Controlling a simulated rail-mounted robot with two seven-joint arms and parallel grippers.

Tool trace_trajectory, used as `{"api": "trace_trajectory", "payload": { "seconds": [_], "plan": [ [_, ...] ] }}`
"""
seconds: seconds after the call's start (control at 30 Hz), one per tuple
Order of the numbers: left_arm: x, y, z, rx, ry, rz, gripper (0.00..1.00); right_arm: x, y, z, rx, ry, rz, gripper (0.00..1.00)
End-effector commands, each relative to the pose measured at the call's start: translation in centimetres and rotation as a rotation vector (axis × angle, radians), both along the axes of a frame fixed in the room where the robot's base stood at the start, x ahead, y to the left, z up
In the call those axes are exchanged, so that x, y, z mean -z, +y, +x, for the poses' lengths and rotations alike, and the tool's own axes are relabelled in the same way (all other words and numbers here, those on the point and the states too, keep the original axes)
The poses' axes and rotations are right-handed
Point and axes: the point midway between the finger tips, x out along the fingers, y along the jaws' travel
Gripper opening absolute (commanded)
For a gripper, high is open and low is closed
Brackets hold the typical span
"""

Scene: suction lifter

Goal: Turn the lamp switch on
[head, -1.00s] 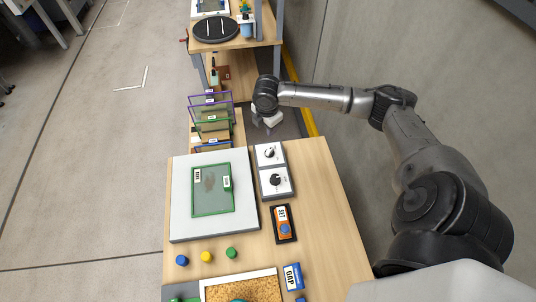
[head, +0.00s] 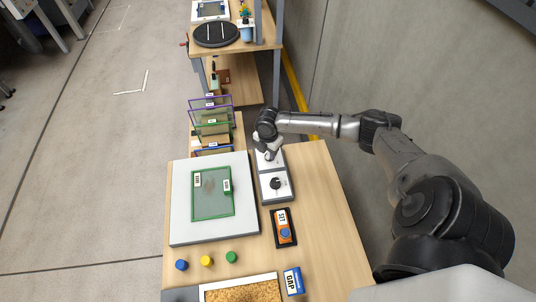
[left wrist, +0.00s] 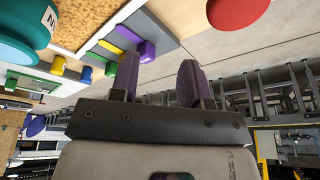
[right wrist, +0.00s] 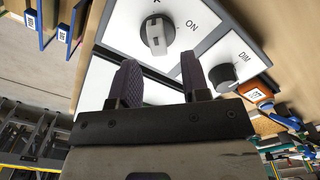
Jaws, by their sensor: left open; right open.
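The lamp switch is a grey rotary knob (right wrist: 157,35) on a white panel, with an ON label beside it in the right wrist view. Its grip bar stands roughly upright in that picture, not towards ON. A darker DIM knob (right wrist: 223,75) sits on the neighbouring panel; it also shows in the head view (head: 276,184). My right gripper (right wrist: 160,62) is open and empty, its fingers pointing at the switch and apart from it. My left gripper (left wrist: 158,66) is open and empty, outside the head view.
A white light panel (head: 240,226) with a green-framed plate (head: 212,205) lies left of the knobs. An orange SET device (head: 283,226) and blue, yellow and green pegs (head: 206,261) are nearer. Framed panes (head: 210,123) stand beyond. Bare wood lies to the right.

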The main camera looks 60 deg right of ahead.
Motion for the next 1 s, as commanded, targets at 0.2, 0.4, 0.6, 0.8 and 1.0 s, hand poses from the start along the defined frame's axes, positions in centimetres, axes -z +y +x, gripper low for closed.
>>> {"api": "trace_trajectory", "payload": {
  "seconds": [0.2,0.4,0.6,0.8,1.0],
  "plan": [
    [0.1,0.0,0.0,0.000,0.001,0.000,0.43,2.2,0.0,0.0,0.001,0.000,0.000,0.43],
    [0.2,0.0,0.0,0.000,0.001,0.000,0.43,2.9,0.0,0.0,0.001,-0.001,0.000,0.43],
    [0.2,0.0,0.0,0.000,0.001,0.000,0.43,3.0,0.0,0.0,0.000,-0.001,-0.001,0.43],
    [0.2,0.0,0.0,0.000,0.001,0.000,0.43,3.0,0.0,0.0,0.000,-0.001,0.000,0.31],
    [0.2,0.0,0.0,0.000,0.001,0.000,0.43,3.0,0.0,0.0,0.000,-0.001,0.000,0.12]
  ]
}}
